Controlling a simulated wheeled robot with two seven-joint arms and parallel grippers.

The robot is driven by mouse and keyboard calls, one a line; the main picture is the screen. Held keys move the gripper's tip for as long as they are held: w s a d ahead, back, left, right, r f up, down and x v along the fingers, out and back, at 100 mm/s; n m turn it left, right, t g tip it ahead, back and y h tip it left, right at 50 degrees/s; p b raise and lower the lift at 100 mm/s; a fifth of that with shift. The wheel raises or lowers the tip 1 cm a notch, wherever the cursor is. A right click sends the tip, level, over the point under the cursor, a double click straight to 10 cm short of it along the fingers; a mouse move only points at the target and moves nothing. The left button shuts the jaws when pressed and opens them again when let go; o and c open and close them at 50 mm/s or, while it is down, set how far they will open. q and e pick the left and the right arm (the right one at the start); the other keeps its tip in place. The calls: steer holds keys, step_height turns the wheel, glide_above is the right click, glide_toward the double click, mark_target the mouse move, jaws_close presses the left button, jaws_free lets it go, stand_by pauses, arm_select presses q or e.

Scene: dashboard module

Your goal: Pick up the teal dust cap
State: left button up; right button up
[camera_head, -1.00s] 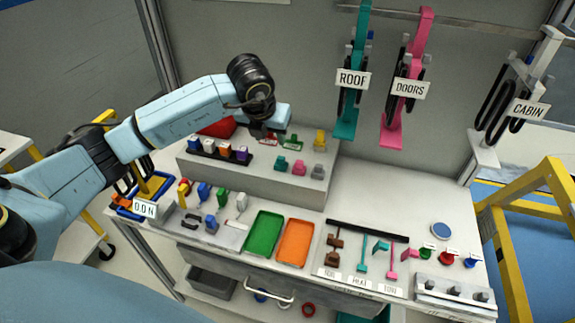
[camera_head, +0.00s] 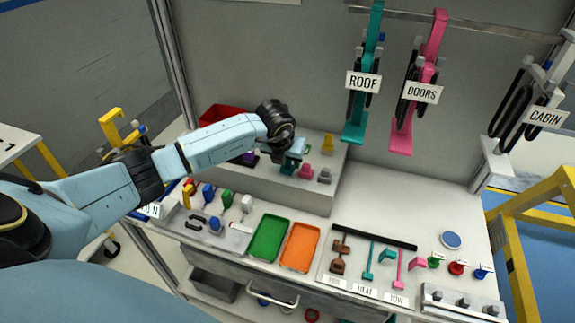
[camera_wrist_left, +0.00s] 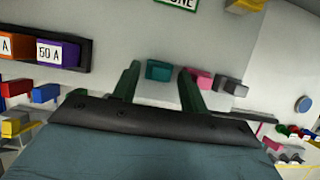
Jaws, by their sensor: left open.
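The teal dust cap (camera_head: 287,169) stands on the raised grey shelf in the head view, partly covered by my left gripper (camera_head: 293,156). In the left wrist view the teal cap (camera_wrist_left: 159,71) shows between the two dark green fingers of my left gripper (camera_wrist_left: 158,75), nearer the left finger. The fingers are apart and hold nothing. The cap appears beyond the fingertips; the exact gap is hard to tell. My right gripper is not in view.
A pink cap (camera_head: 305,172) and a grey cap (camera_head: 324,175) stand close to the right of the teal one. A yellow piece (camera_head: 328,145) is behind them. A fuse holder (camera_wrist_left: 72,66) is to the left. Green (camera_head: 268,239) and orange (camera_head: 300,246) trays lie below.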

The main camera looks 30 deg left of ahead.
arm_select(q)
steer(key=shift+x, duration=1.1)
steer(key=c, duration=0.9)
steer(key=shift+r, duration=0.1)
